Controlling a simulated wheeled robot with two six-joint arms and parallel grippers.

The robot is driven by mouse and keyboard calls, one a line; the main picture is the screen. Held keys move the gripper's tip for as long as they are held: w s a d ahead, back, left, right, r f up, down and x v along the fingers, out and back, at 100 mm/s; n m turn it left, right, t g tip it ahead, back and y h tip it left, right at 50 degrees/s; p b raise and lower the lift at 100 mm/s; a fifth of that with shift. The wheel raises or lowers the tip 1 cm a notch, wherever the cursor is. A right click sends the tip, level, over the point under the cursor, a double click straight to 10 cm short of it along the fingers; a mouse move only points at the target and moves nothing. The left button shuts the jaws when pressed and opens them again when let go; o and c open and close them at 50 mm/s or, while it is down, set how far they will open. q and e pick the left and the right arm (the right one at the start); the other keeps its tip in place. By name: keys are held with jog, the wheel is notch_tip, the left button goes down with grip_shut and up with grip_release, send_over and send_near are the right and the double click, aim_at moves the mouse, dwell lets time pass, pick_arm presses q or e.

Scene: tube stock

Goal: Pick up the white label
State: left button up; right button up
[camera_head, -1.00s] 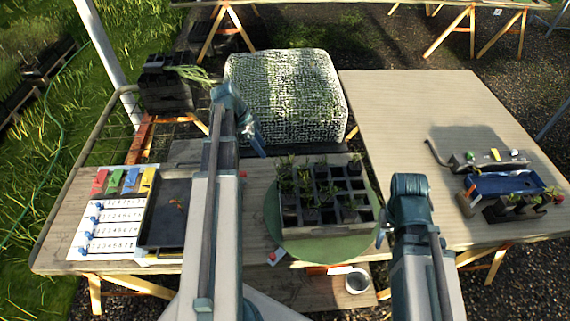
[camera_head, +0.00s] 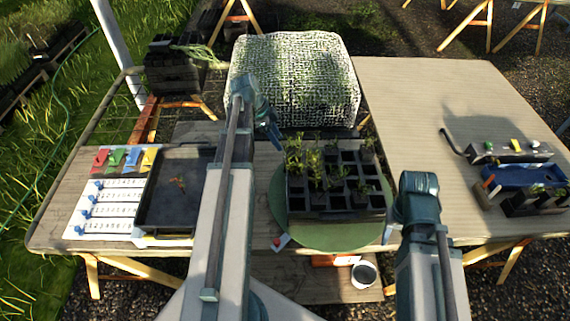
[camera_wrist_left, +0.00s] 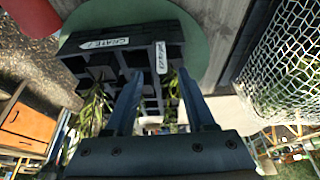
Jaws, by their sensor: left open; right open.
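In the left wrist view, a white label (camera_wrist_left: 161,57) with dark lettering stands at the side of a black cell tray (camera_wrist_left: 170,32). In the head view my left gripper (camera_head: 274,137) is over the tray's (camera_head: 340,215) far left side. My right gripper (camera_head: 389,234) seems empty, at the tray's near right. A small red-and-white piece (camera_head: 281,242) lies near the tray.
Seedlings (camera_head: 312,165) stand in the tray, on a green round mat (camera_head: 345,238). A mesh-covered block (camera_head: 295,80) stands behind. A dark shallow tray (camera_head: 165,218) and a numbered white board (camera_head: 105,208) are left.

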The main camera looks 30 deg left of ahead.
aim_at(285, 158)
pick_arm(q)
jog(key=shift+f, duration=0.15)
jog(key=shift+d+f, duration=0.1)
jog(key=b+x, duration=0.4)
jog(key=x, duration=0.1)
jog(key=shift+w+d+b, duration=0.1)
jog(key=shift+w+b, duration=0.2)
jog(key=shift+w, duration=0.05)
jog(key=shift+c, duration=0.2)
grip_shut()
dwell(1.0)
